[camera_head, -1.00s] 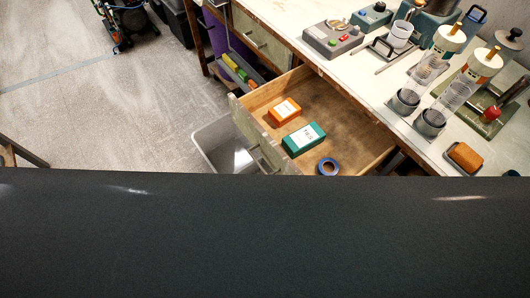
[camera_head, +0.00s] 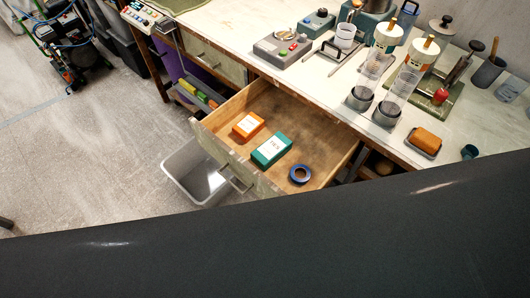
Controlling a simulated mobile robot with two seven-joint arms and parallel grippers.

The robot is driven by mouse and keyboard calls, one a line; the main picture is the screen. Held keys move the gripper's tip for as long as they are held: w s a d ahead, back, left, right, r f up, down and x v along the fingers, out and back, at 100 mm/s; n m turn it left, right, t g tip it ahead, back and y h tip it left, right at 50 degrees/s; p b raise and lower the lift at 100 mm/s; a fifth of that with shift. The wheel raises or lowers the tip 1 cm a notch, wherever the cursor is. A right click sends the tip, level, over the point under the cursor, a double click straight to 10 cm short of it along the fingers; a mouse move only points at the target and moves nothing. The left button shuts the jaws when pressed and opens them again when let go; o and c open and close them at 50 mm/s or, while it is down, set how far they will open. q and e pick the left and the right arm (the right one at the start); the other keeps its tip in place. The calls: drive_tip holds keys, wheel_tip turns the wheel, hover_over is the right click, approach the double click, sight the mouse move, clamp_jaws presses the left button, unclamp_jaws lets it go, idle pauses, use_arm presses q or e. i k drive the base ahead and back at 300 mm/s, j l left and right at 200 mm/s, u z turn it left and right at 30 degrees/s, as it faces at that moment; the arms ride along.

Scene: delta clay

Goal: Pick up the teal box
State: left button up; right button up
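The teal box (camera_head: 271,149) has a white label on top and lies flat in an open wooden drawer (camera_head: 318,128). An orange box (camera_head: 248,125) with a white label lies beside it to the upper left. A blue tape roll (camera_head: 300,174) lies to its lower right in the same drawer. The top of the teal box is unobstructed. Neither of my grippers shows in the head view. A dark part of my own body fills the bottom of the picture.
A grey bin (camera_head: 192,178) stands on the floor below the drawer front. The workbench (camera_head: 262,30) above carries devices, glass cylinders (camera_head: 364,88) and a brown block on a tray (camera_head: 424,141). Open floor lies at left. A wheeled machine (camera_head: 62,50) stands at the far left.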

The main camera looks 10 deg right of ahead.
sight(266, 155)
drive_tip(key=i+j, duration=0.1)
drive_tip(key=j, duration=0.2)
drive_tip(key=i+j, duration=0.1)
drive_tip(key=j, duration=0.2)
drive_tip(key=i+j, duration=0.1)
drive_tip(key=j, duration=0.2)
drive_tip(key=z, duration=1.25)
drive_tip(key=k+l+z, duration=0.1)
drive_tip(key=z, duration=0.2)
drive_tip(key=k+l+z, duration=0.1)
drive_tip(key=z, duration=0.25)
drive_tip(key=i+j+u, duration=0.2)
